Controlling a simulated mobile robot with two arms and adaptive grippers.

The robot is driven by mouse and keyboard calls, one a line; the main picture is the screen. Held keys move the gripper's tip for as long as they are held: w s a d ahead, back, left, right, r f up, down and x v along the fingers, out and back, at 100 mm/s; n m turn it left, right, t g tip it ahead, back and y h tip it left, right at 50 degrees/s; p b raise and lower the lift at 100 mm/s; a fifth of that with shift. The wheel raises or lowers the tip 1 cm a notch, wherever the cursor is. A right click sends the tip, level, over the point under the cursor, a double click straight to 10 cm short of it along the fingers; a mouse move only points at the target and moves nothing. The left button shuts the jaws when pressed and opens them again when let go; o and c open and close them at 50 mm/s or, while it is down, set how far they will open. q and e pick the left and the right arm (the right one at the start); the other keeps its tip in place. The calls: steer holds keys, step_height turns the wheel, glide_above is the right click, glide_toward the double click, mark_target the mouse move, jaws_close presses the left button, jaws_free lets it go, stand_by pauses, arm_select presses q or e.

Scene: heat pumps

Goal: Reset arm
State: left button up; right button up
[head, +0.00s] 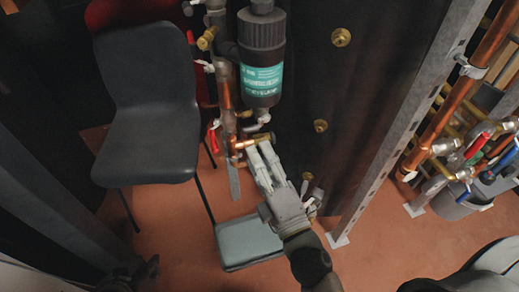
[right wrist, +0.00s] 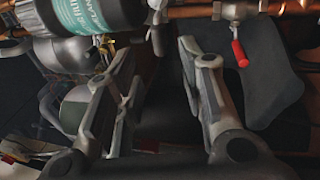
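My right gripper (head: 258,145) is in the middle of the head view, its arm coming up from the bottom. Its fingers point up and left, close in front of the copper pipework (head: 228,95) below the dark cylinder (head: 262,55) with a teal label. In the right wrist view its two fingers (right wrist: 158,50) stand apart with nothing held between them. I cannot tell whether a finger touches the pipes. A dark shape at the lower left edge (head: 140,277) appears to be my left gripper; its fingers cannot be made out.
A dark chair (head: 150,105) stands left of the pipes. A red-handled valve (right wrist: 240,52) is close to my right gripper. A grey-green box-like item (head: 247,243) lies below it. A metal post (head: 395,130) and more pipes (head: 450,110) stand at right.

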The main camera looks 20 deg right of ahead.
steer(key=shift+a+m+h, duration=0.1)
steer(key=shift+m+h, duration=0.8)
steer(key=shift+m, duration=0.2)
